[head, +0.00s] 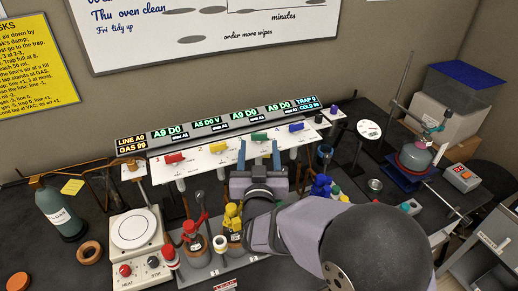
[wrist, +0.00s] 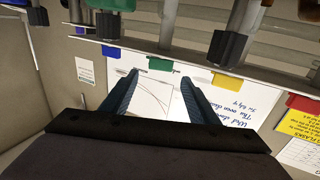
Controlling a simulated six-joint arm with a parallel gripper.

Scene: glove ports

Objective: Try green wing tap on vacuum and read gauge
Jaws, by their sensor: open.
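The green wing tap (head: 260,137) is third from the left in a row of coloured taps on a white rail (head: 198,153). My gripper (head: 262,152) is open and empty just in front of it. In the wrist view the green tap (wrist: 160,64) shows just past the gap between my open fingertips (wrist: 157,80), apart from both. Its setting is too small to tell. A round white gauge dial (head: 369,129) stands right of the rail; its needle is too small to read. The display above the green tap (head: 243,114) appears to read A9 D0.
Red (head: 174,158), yellow (head: 217,147) and blue (head: 296,127) taps share the rail. Flasks with red (head: 192,229) and yellow (head: 232,212) tops stand below. A hotplate (head: 134,230) and gas cylinder (head: 60,211) are left; a clamp stand (head: 397,88) is right.

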